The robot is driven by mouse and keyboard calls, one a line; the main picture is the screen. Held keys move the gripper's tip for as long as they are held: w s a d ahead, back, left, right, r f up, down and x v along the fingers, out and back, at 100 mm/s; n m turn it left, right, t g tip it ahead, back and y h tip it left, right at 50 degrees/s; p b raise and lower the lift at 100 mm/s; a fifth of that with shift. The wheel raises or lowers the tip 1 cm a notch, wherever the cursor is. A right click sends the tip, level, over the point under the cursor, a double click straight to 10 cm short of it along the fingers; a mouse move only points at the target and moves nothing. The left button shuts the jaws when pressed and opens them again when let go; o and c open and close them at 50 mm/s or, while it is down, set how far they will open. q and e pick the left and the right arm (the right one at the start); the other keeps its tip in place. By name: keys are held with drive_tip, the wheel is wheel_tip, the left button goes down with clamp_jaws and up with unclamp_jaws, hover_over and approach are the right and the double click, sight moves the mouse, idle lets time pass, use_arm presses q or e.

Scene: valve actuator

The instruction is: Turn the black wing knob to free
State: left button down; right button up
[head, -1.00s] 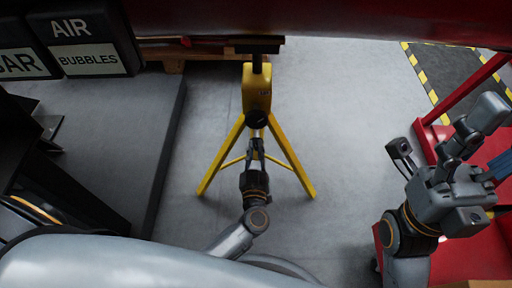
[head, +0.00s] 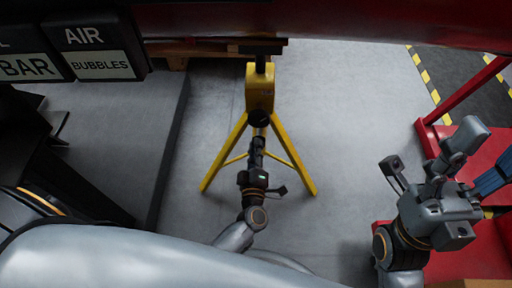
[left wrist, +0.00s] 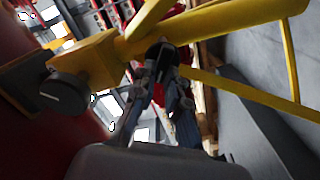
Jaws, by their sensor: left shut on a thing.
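A yellow tripod stand (head: 260,92) stands on the grey floor in the middle of the head view, with a dark round knob (head: 259,118) on its body. My left gripper (head: 258,142) reaches up to the stand just below that knob. In the left wrist view its two fingers (left wrist: 162,82) are closed around a black part, the black wing knob (left wrist: 161,50), where the yellow legs meet. The fingers hide much of it. The round knob (left wrist: 66,92) is apart from the fingers. My right gripper (head: 462,140) is away at the right, and its fingers are unclear.
A dark grey platform (head: 120,130) lies left of the stand, under signs reading AIR BUBBLES (head: 92,50). A red frame (head: 470,240) is at the right by my right arm. A large red body spans the top. The floor beside the stand is clear.

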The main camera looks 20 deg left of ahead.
use_arm(q)
drive_tip(key=shift+n, duration=0.5)
drive_tip(key=c, duration=1.4)
unclamp_jaws()
drive_tip(key=shift+o, duration=0.2)
drive_tip(key=shift+s+f, duration=0.1)
drive_tip(key=v, duration=1.1)
drive_tip(key=shift+s, duration=0.4)
drive_tip(key=shift+d, duration=0.1)
